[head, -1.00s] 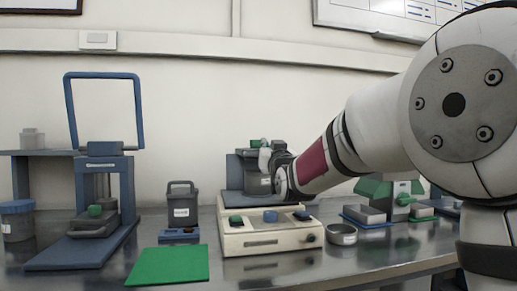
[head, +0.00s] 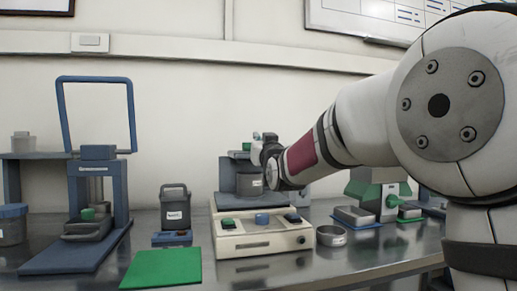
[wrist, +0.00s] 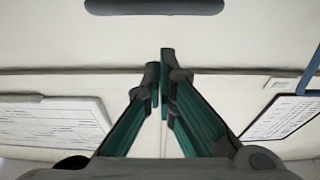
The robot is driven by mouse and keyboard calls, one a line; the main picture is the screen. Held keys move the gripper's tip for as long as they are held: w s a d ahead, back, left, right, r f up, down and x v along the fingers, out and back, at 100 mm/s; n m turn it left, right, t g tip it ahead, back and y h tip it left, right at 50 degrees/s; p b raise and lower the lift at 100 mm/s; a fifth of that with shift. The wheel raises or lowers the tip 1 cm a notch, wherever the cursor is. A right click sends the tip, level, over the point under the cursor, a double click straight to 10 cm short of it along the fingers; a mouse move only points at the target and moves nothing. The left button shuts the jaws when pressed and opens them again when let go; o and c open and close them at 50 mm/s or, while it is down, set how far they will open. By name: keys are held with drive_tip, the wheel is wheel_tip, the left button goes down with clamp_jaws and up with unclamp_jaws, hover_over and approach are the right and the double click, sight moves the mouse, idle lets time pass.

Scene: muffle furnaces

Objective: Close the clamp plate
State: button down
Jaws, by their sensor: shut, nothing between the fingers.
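I cannot tell which part is the clamp plate. A blue-grey upright panel (head: 227,175) stands behind the beige control box (head: 262,240), with a dark grey round body (head: 249,184) in front of it. My gripper, with green fingers, is near the top of this apparatus, partly hidden by my wrist. In the wrist view my gripper (wrist: 161,62) is shut and empty, with its fingertips close together against the pale wall. A dark rounded bar (wrist: 154,7) lies beyond the fingertips, apart from them in the picture. The wrist view is upside down.
A blue press (head: 97,155) with a tall raised frame stands at left. A dark canister (head: 175,206), a green mat (head: 160,268) and a metal dish (head: 331,236) are on the table. A green-and-grey device (head: 376,190) stands at right. The front table is partly clear.

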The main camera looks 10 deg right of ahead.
drive_tip(key=s+f+g, duration=0.6)
drive_tip(key=s+f, duration=0.5)
drive_tip(key=s, duration=0.3)
drive_tip(key=s+f+g, duration=0.5)
drive_tip(key=s+f, duration=0.6)
drive_tip(key=s, duration=0.3)
drive_tip(key=s+f+g, duration=0.3)
drive_tip(key=s, duration=0.7)
drive_tip(key=s+f+g, duration=0.3)
drive_tip(key=s, duration=0.7)
drive_tip(key=s+f+g, duration=0.3)
drive_tip(key=s+g, duration=0.1)
drive_tip(key=s, duration=0.5)
wheel_tip(320, 180, up, 36)
drive_tip(key=t+p, duration=0.4)
drive_tip(key=p, duration=3.1)
drive_tip(key=shift+d, duration=0.45)
